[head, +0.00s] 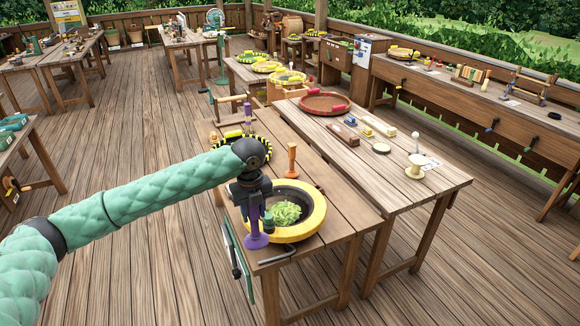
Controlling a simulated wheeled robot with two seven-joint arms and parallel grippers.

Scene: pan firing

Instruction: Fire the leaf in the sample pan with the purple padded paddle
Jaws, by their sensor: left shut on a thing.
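The sample pan is a dark pan with a wide yellow rim (316,212), near the front of the nearer wooden table. Green leaf (288,212) lies heaped in its middle. My left gripper (252,196) comes down at the pan's left side, shut on the purple padded paddle (256,240). The paddle hangs upright with its wide purple end lowest, in front of the pan's left rim. I cannot tell whether it touches the rim. The gripper and paddle hide part of that rim. My right gripper is not in view.
An orange-handled tool (291,160) stands just behind the pan. A second pan with a yellow-and-black rim (262,146) is farther back, partly behind my wrist. The adjoining table (418,203) holds a red-rimmed tray (325,103), small blocks and a cream stand (415,171). Its front is mostly clear.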

